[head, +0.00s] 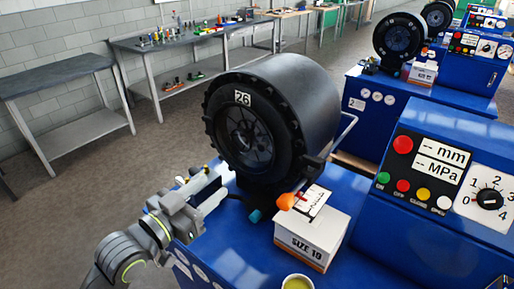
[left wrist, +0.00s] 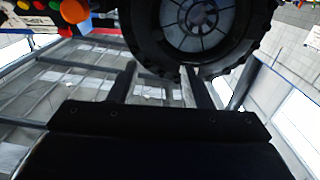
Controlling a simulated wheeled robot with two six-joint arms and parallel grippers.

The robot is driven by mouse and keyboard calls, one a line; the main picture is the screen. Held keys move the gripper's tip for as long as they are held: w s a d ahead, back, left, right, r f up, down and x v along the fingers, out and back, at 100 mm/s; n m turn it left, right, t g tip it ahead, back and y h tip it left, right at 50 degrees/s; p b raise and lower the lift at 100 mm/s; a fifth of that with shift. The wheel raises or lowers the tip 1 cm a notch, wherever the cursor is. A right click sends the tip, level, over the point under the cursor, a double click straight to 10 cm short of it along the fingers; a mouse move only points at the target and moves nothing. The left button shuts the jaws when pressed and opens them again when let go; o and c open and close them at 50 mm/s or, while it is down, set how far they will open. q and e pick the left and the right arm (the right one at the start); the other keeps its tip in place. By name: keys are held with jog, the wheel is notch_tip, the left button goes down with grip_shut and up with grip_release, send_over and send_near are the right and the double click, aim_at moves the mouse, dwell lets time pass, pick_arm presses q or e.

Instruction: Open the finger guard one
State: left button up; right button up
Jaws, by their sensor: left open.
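The near crimper (head: 270,120) is a large black drum with a toothed front ring and a label 26, standing on a blue base. Its round face also shows at the top of the left wrist view (left wrist: 195,25). I cannot tell for certain which part is the finger guard. A dark arm with an orange knob (head: 286,201) sits at the drum's lower right, above the box. My left gripper (head: 217,190) is open and empty, in front of the drum's lower left edge. Its two fingers (left wrist: 162,85) stand apart in the left wrist view, below the ring. My right gripper is not in view.
A white SIZE 10 box (head: 312,238) and a yellow-topped cup (head: 297,283) stand on the blue base (head: 237,239). A control panel (head: 434,170) with coloured buttons is at right. Another crimper (head: 398,37) stands behind. Grey benches (head: 60,75) line the wall, with open floor between.

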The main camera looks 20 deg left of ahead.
aim_at(261, 147)
pick_arm(q)
jog(key=p+x, duration=0.1)
jog(key=x, duration=0.4)
jog(key=p+x, duration=0.1)
jog(key=x, duration=0.5)
jog(key=r+p+x, duration=0.1)
jog(key=x, duration=0.5)
jog(key=shift+w+d+p, duration=0.15)
jog(key=shift+d+p, duration=0.2)
jog(key=shift+p, duration=0.05)
jog(key=shift+f, duration=0.1)
grip_shut()
